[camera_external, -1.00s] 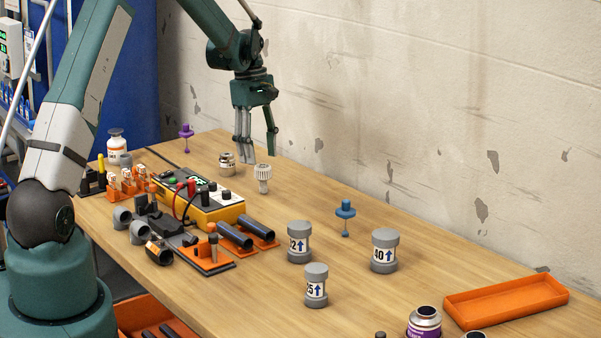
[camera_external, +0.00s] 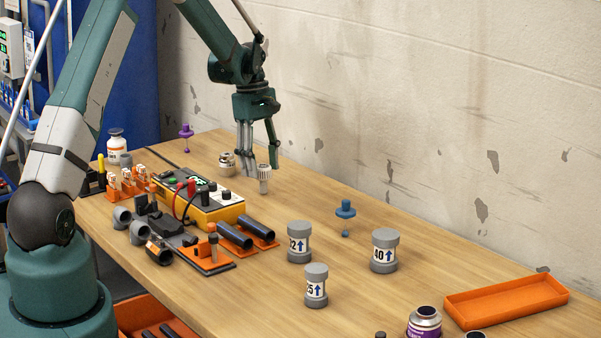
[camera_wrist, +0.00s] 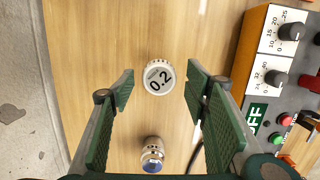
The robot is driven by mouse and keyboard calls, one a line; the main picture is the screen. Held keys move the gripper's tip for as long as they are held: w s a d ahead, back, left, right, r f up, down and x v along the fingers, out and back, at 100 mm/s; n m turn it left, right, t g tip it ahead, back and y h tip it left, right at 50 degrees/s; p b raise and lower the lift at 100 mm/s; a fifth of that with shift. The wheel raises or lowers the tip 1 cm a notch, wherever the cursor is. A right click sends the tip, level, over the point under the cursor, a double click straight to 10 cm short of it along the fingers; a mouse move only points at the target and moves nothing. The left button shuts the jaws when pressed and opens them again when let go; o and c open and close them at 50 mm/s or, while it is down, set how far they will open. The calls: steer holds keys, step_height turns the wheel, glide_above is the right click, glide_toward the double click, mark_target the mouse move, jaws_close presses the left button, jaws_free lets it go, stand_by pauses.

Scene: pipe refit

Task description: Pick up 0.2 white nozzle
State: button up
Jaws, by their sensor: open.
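The white nozzle (camera_external: 264,176) stands upright on the wooden table near the back, beyond the yellow-orange control box. In the wrist view its round top (camera_wrist: 159,77) faces the camera and reads 0.2. My gripper (camera_external: 259,166) is open and low over the table at the nozzle. In the wrist view its two green fingers (camera_wrist: 160,88) lie left and right of the nozzle, with a gap on each side. In the external view the fingers partly overlap the nozzle's outline. I cannot tell whether anything touches it.
A metallic fitting (camera_external: 227,163) stands close to the gripper; it also shows in the wrist view (camera_wrist: 152,153). The control box (camera_external: 205,207) is nearby. A blue plunger-like piece (camera_external: 345,209), grey-capped cylinders (camera_external: 299,242) and an orange tray (camera_external: 506,301) stand further right. The wall runs behind.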

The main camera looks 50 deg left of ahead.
mark_target(263, 177)
steer(key=shift+d+f+b, duration=0.15)
steer(key=shift+f, duration=0.9)
steer(key=shift+d+f+b, duration=0.15)
steer(key=shift+f, duration=0.85)
steer(key=shift+c, duration=0.6)
steer(key=c, duration=0.8)
